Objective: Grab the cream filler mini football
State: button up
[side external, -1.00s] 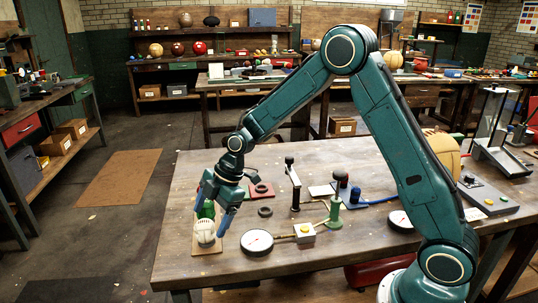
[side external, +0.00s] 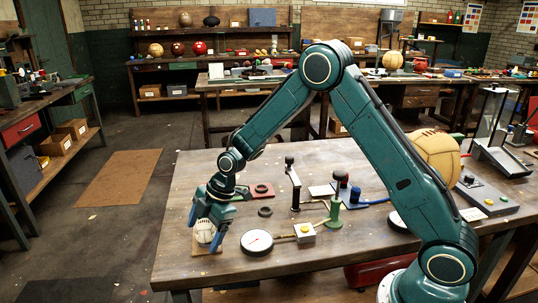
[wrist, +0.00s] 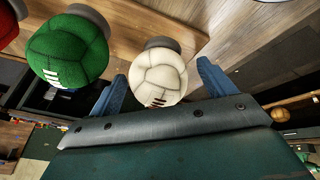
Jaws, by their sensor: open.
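The cream mini football (side external: 205,231) is a small panelled ball with dark lacing, near the front left corner of the workbench. It sits on a small grey round stand, which shows behind it in the wrist view. My gripper (side external: 205,235) is open, pointing down at the ball. In the wrist view, the cream ball (wrist: 158,76) lies between my two blue fingers (wrist: 160,73), with a gap to each side. A green ball (wrist: 68,48) with white lacing is just left of it there; my gripper hides it in the side view.
Part of a red ball (wrist: 6,25) shows at the wrist view's left edge. A round dial gauge (side external: 257,242) lies right of my gripper, and a dark ring (side external: 265,211) lies behind. A large tan ball (side external: 437,155) is farther right. The bench's front left edge is close.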

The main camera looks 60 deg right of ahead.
aim_at(203, 222)
jog(key=c, duration=1.1)
jog(key=shift+r, duration=0.1)
notch_tip(203, 222, up, 20)
jog(key=shift+f, duration=0.1)
dwell(0.5)
